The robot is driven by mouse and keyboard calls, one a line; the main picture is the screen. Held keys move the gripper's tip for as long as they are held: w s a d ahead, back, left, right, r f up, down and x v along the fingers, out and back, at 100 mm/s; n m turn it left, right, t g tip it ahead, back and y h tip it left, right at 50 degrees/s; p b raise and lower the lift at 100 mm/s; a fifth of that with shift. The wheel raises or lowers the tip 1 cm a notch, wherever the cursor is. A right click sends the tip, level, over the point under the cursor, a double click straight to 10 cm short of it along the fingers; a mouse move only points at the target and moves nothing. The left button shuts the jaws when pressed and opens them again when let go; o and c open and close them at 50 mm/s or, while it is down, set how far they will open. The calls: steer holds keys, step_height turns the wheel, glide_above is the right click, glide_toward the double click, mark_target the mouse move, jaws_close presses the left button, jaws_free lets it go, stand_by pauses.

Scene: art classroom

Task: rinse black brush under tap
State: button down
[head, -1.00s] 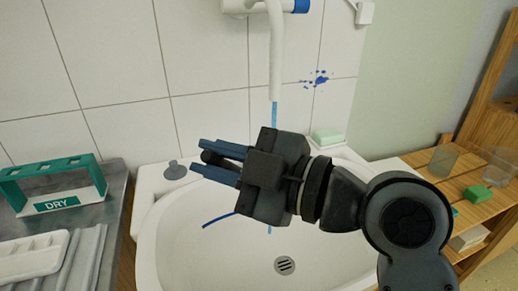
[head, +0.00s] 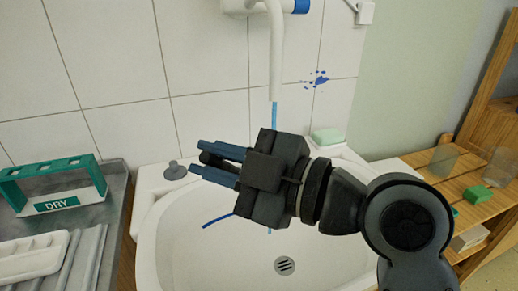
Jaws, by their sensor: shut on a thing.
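My gripper (head: 217,164) is over the white sink basin (head: 185,245), its fingers pointing left. It is shut on a dark thing between the fingers, which looks like the black brush (head: 209,158). Only a short rounded black end shows; the rest is hidden, so I cannot tell where the bristles are. The white tap (head: 276,60) hangs above and behind the gripper. A thin blue stream of water (head: 274,115) runs from its spout and passes behind my gripper. It shows again just below. I cannot tell whether the water touches the brush.
A blue streak (head: 218,220) shows below the fingers against the basin. A drain (head: 284,265) is at the basin bottom. A green DRY rack (head: 55,190) stands on the left counter. Soap (head: 327,136) sits on the sink's back rim. A wooden shelf (head: 450,185) with cups is right.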

steer(key=shift+r, duration=0.1)
steer(key=s+a+r+p, duration=0.3)
steer(key=s, duration=0.2)
steer(key=shift+r, duration=0.4)
stand_by(0.8)
